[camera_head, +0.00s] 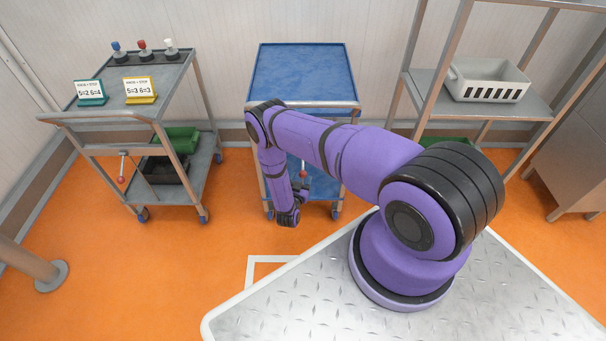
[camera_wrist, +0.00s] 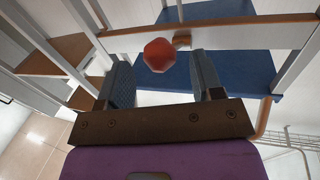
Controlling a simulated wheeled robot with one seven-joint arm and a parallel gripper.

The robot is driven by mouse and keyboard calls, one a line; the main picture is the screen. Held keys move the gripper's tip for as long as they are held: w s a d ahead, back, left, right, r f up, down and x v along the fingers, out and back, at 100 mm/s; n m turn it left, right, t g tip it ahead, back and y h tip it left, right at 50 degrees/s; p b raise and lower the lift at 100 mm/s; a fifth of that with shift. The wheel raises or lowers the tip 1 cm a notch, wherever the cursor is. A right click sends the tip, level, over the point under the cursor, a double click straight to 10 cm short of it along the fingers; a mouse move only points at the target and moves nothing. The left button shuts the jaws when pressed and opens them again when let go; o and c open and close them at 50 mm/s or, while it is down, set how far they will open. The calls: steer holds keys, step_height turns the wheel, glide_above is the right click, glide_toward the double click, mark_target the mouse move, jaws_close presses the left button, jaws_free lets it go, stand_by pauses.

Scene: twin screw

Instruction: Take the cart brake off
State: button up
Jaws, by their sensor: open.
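The blue-topped cart (camera_head: 302,75) stands against the wall in the middle of the head view. Its brake lever ends in a red knob (camera_head: 304,174), small and partly beside my arm there. In the wrist view the red knob (camera_wrist: 159,55) lies between the tips of my two dark fingers, with a gap on each side, and seems level with or just beyond them. My gripper (camera_head: 303,189) is open and empty, low in front of this cart. I cannot tell the exact depth between fingers and knob. The lever behind the knob is mostly hidden.
A grey cart (camera_head: 83,123) at left carries two number signs and several coloured-knobbed pieces, and has its own red-knobbed lever (camera_head: 121,179). A rack with a white basket (camera_head: 488,80) stands at right. A metal post (camera_head: 47,272) is at lower left. Orange floor lies clear in front.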

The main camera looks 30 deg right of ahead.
steer(key=shift+x, duration=1.7)
jaws_close()
